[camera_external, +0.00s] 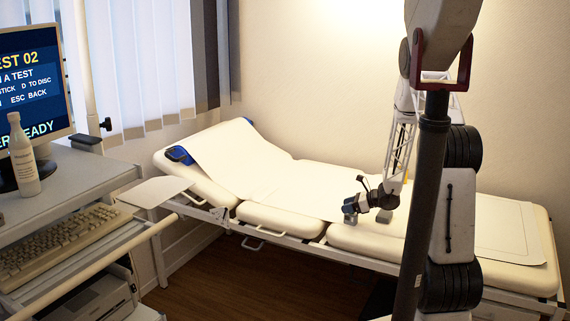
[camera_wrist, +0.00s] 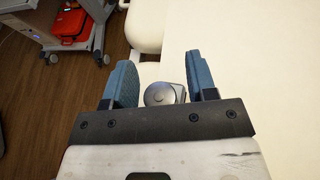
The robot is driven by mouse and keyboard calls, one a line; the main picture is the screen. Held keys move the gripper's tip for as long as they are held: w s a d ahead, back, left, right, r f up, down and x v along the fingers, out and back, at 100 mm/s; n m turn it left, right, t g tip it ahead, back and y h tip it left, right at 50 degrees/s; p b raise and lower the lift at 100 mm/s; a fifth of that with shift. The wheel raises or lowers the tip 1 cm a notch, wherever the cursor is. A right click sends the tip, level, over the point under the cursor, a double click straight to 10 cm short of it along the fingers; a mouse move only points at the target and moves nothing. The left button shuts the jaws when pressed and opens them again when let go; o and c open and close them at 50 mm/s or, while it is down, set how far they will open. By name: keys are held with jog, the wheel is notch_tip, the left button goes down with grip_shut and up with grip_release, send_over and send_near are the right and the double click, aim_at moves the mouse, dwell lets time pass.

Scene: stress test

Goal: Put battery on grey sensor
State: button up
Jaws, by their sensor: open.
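In the wrist view my gripper (camera_wrist: 166,82) is open, with its two blue-grey padded fingers apart. A small round grey metallic object (camera_wrist: 160,94) shows between the fingers, with a grey edge beside it. I cannot tell whether it is the battery or the grey sensor, and its lower part is hidden by my gripper's dark bar. No second small object can be made out. In the external view my gripper (camera_external: 350,209) is low over the middle of the cream examination bed (camera_external: 282,218); the object there is too small to tell apart from the fingers.
A desk at the left holds a monitor (camera_external: 35,85), a white bottle (camera_external: 22,155) and a keyboard (camera_external: 65,235). A red case (camera_wrist: 68,24) stands on a lower shelf in the wrist view. White paper (camera_external: 300,187) covers the bed, whose surface around my gripper is mostly clear.

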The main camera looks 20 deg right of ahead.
jog(key=v, duration=1.2)
jog(key=shift+r, duration=0.15)
dwell(0.6)
jog(key=s+a+r+n+g+h, duration=0.1)
jog(key=s+a+r+n+g, duration=0.2)
jog(key=s+a+r+n, duration=0.5)
jog(key=s+a+r+n+g+h, duration=0.2)
jog(key=s+a+r+n+g, duration=0.3)
jog(key=r, duration=0.5)
jog(key=s+r+n+t+h, duration=0.1)
jog(key=s+r+n+h, duration=0.1)
jog(key=s+r+n, duration=0.2)
jog(key=s+r+n+t+h, duration=0.1)
jog(key=s+r+n+h, duration=0.2)
jog(key=s, duration=0.7)
jog(key=s+a+r+n+t+h, duration=0.1)
jog(key=s+r+n+h, duration=0.2)
jog(key=s, duration=0.5)
jog(key=shift+r+n, duration=0.8)
jog(key=shift+r, duration=0.4)
